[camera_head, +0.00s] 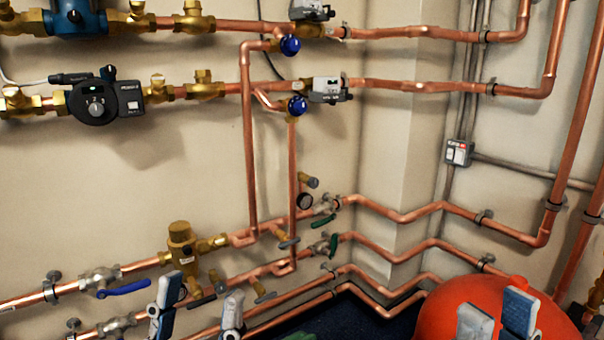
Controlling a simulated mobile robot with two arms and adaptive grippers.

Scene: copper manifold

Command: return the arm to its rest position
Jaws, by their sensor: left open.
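My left gripper (202,294) is at the bottom, left of centre. Its two grey-blue fingers point up and stand apart with nothing between them. It is in front of the lower copper pipes. My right gripper (496,304) is at the bottom right, in front of a red rounded tank (440,308). Its fingers also stand apart, with no held thing visible between them. Most of both arms is outside the view.
Copper pipes (390,208) run along the beige wall and around its corner. A blue-handled valve (124,289) is left of my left gripper. A black pump (97,102) and blue-capped valves (290,46) are higher up. A grey switch box (458,153) is at right.

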